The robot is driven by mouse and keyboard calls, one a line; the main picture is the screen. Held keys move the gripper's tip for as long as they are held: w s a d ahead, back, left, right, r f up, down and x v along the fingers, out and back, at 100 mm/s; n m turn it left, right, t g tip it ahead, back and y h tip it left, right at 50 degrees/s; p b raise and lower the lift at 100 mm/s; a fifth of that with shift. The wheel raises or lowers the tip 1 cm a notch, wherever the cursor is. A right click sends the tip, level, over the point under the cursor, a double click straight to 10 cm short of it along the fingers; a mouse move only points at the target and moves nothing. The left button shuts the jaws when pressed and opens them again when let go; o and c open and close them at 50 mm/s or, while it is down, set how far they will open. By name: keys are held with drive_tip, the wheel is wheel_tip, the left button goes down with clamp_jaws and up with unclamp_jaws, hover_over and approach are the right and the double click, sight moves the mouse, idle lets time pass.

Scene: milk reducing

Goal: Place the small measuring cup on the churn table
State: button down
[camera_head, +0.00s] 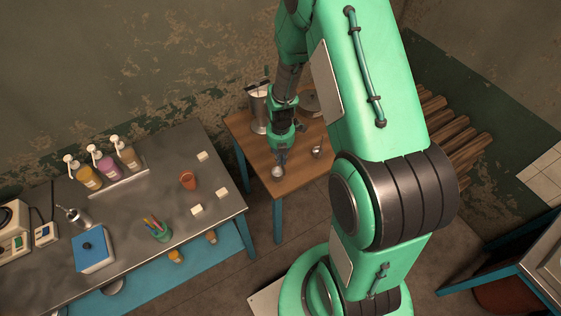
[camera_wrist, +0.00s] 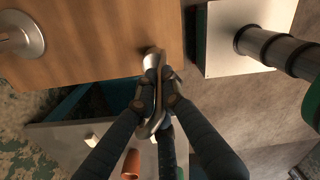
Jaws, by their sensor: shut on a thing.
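The churn table (camera_head: 262,150) is a small brown wooden table with blue legs, behind the right end of the metal bench. Its wooden top (camera_wrist: 90,60) also fills the upper left of the wrist view. My gripper (camera_head: 282,150) is over its front left part, pointing down. It is shut on the handle of the small measuring cup (camera_head: 278,171), a small metal cup. In the wrist view my gripper (camera_wrist: 158,98) grips the curved metal handle, and the cup (camera_wrist: 151,59) shows beyond the fingertips near the table edge. I cannot tell whether the cup touches the top.
A metal churn (camera_head: 258,110) stands at the table's back left. A small metal ladle-like piece (camera_head: 317,152) is right of my gripper.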

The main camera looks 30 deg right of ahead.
drive_tip(key=shift+w+d, duration=0.1)
drive_tip(key=shift+w, duration=0.35)
drive_tip(key=shift+f, duration=1.9)
drive_tip(key=c, duration=1.9)
unclamp_jaws()
drive_tip(key=shift+o, duration=0.2)
wheel_tip(320, 180, up, 12)
